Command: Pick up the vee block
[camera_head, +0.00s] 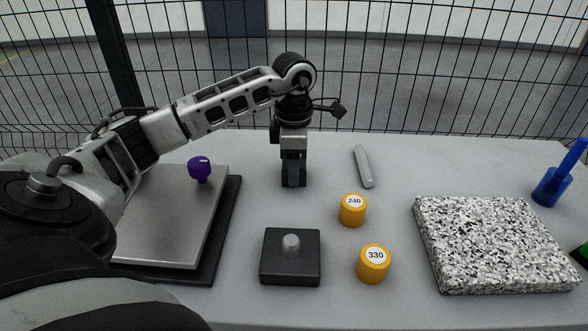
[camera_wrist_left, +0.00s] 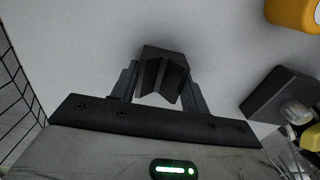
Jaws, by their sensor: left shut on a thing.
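The vee block is a small dark grey block with a V-shaped notch. It shows in the left wrist view (camera_wrist_left: 163,72) between the two fingers of my left gripper (camera_wrist_left: 160,88). In the head view my left gripper (camera_head: 293,176) points down at the back middle of the table, and the block there is hard to tell from the dark fingers. The gripper is shut on the block. I cannot tell whether the block touches the table. My right gripper is not in view.
A dark block with a grey knob (camera_head: 291,267), yellow weights marked 240 (camera_head: 352,211) and 330 (camera_head: 373,264), and a grey rod (camera_head: 363,167) are nearby. A metal plate with a purple knob (camera_head: 200,169) is left. A speckled slab (camera_head: 490,245) and blue holder (camera_head: 551,188) are right. Wire fence stands behind.

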